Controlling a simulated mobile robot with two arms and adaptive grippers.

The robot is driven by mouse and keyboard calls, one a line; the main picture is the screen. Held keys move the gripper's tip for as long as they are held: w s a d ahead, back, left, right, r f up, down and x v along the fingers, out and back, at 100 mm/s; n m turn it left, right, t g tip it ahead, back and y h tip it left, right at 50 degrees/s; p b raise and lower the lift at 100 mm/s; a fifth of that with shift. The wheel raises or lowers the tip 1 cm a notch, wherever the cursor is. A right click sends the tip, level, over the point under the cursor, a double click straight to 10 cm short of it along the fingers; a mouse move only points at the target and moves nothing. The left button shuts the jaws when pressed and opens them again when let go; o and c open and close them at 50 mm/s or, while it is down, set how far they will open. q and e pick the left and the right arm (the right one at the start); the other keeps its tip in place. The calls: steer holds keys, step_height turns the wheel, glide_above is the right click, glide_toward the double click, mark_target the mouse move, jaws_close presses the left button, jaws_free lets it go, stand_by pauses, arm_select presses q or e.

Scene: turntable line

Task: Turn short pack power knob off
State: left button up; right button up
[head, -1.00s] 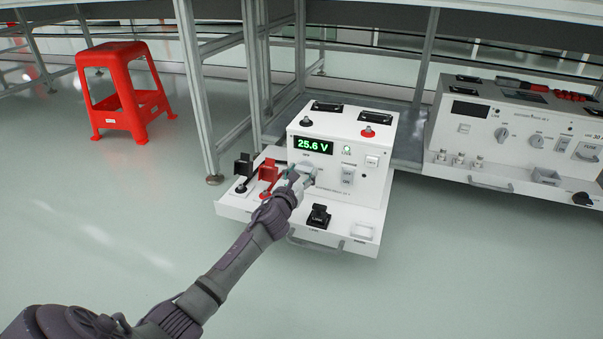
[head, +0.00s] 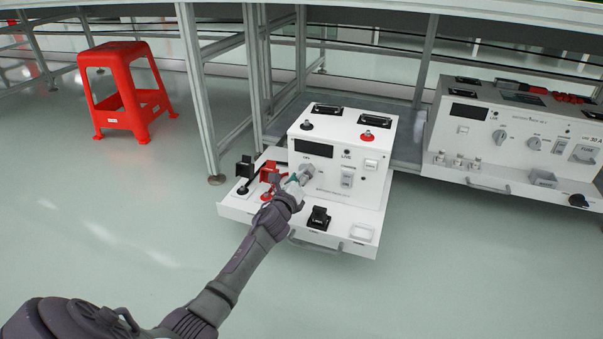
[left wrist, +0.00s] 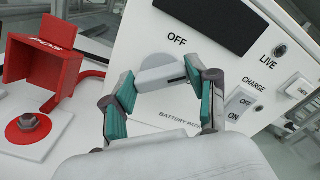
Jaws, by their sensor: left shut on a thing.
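The short white battery pack (head: 375,175) stands on the low shelf in the middle of the head view. Its display (head: 314,148) is dark, and the LIVE lamp (head: 346,153) beside it is unlit. The grey power knob (head: 307,171) sits below the display; it also shows in the left wrist view (left wrist: 160,66), under the printed word OFF. The knob's bar lies crosswise between my fingers there. My left gripper (head: 296,183) is shut on the knob, with its teal finger pads at both ends of the bar (left wrist: 160,84). My right gripper is not in view.
A black LINK plug (head: 319,218) stands on the front ledge. A longer white pack (head: 480,140) stands at right. A red stool (head: 125,90) is at left; the front floor is clear.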

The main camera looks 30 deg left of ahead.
arm_select(q)
steer(key=shift+f+n+p, duration=0.2)
steer(key=shift+n+p, duration=1.35)
steer(key=shift+n, duration=3.15)
steer(key=o, duration=1.2)
steer(key=shift+c, duration=0.2)
steer(key=shift+s, duration=0.1)
steer(key=v, duration=0.7)
steer(key=shift+s, duration=0.2)
